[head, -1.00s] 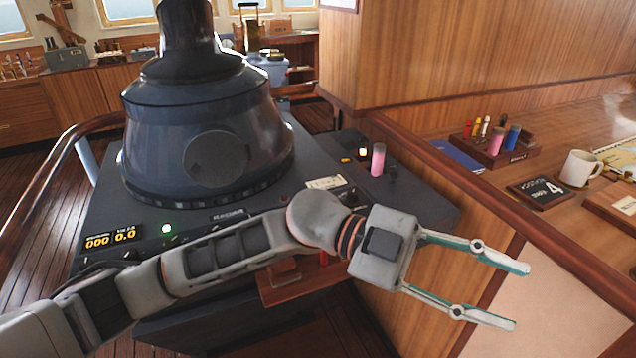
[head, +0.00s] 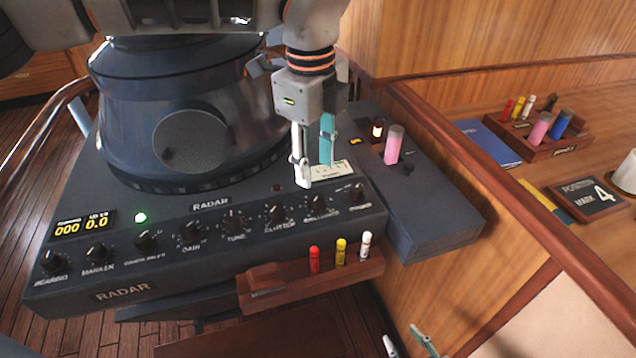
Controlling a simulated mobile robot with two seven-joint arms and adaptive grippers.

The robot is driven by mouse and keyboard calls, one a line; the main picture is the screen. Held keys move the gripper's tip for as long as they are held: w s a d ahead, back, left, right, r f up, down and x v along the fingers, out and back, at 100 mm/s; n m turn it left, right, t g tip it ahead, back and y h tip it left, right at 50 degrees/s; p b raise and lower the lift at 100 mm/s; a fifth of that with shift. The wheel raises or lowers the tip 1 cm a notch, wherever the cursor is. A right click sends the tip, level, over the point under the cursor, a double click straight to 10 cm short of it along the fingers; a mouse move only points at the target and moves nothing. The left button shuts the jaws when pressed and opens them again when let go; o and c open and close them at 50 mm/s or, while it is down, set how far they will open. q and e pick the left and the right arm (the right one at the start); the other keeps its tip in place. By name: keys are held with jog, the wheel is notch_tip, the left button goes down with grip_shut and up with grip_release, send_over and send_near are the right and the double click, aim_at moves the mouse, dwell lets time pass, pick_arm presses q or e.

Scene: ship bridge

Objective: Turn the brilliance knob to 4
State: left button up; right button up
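The brilliance knob (head: 318,204) is a small black knob with a white mark, second from the right in the row on the radar console's (head: 255,240) sloping front. Its scale numbers are too small to read. My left gripper (head: 316,172) reaches down from the top. Its fingers are apart with nothing between them. Its nearer, white fingertip appears just above the knob; whether it touches the panel I cannot tell. My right gripper (head: 406,340) shows only its fingertips at the bottom edge, apart and empty.
The clutter knob (head: 277,214) and the power knob (head: 356,192) flank the brilliance knob. A small wooden rack (head: 262,285) with red, yellow and white markers sits below the panel. A pink cylinder (head: 393,145) stands on the console's right side. A wooden rail runs beyond it.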

aim_at(317, 197)
pick_arm(q)
notch_tip(317, 197, down, 8)
jog(key=shift+d+r+p, duration=0.1)
jog(key=shift+r+p, duration=0.1)
jog(key=shift+p, duration=0.35)
jog(key=shift+c, duration=0.4)
grip_shut()
